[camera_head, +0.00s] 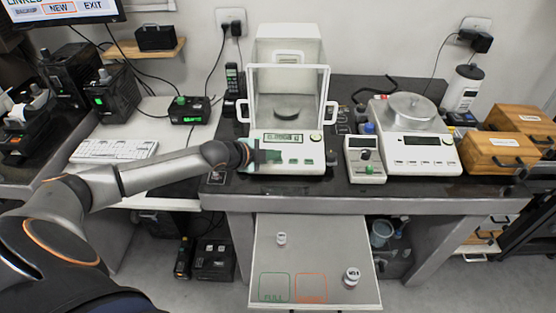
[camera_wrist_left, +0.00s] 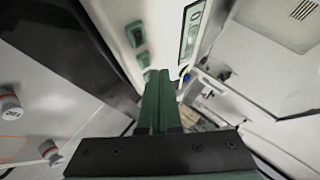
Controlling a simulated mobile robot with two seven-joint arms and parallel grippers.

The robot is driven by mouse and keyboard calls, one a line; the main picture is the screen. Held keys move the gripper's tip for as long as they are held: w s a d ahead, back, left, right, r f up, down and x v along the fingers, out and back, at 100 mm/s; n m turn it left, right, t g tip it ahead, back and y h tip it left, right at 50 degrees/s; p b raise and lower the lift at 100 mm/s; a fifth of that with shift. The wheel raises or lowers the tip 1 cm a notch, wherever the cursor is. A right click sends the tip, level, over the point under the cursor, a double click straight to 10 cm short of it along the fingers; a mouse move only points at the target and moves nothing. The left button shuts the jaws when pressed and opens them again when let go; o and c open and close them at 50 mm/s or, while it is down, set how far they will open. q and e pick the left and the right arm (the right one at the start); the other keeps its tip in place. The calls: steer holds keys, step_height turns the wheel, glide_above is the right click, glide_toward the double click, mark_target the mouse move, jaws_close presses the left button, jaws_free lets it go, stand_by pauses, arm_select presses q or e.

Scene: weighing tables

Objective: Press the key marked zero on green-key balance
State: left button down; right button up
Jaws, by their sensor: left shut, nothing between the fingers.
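The green-key balance (camera_head: 300,139) is a white balance with a glass draught shield and a lit display, on the dark bench top. Its green keys (camera_head: 293,161) lie along the front panel; two show clearly in the wrist view (camera_wrist_left: 135,33). The markings on the keys are too small to read. My left gripper (camera_head: 262,156) is shut and empty, with green fingers, at the left front of the balance panel. In the wrist view its fingertips (camera_wrist_left: 158,74) are close to the end of the key row and cover part of it. I cannot tell whether they touch.
A second balance (camera_head: 411,139) with a round pan and a small meter (camera_head: 365,157) stand to the right. A pull-out shelf (camera_head: 318,240) below holds two small weights, one a white-capped weight (camera_head: 351,276). Wooden boxes (camera_head: 498,152) stand far right; a keyboard (camera_head: 115,150) lies left.

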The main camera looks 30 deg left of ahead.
arm_select(q)
steer(key=shift+f, duration=0.1)
stand_by(0.7)
steer(key=shift+w+f, duration=0.1)
steer(key=shift+f, duration=0.25)
steer(key=shift+w+a+f+b, duration=0.1)
steer(key=shift+f+b, duration=0.2)
steer(key=shift+f, duration=0.05)
stand_by(0.6)
stand_by(0.3)
steer(key=shift+s+r+p, duration=0.25)
steer(key=shift+r+p, duration=0.55)
steer(key=shift+p, duration=0.3)
steer(key=r+p, duration=0.2)
steer(key=r, duration=0.1)
steer(key=s+d+r+p, duration=0.1)
steer(key=shift+s+r+p, duration=0.1)
steer(key=shift+r+p, duration=0.25)
steer(key=shift+p, duration=0.05)
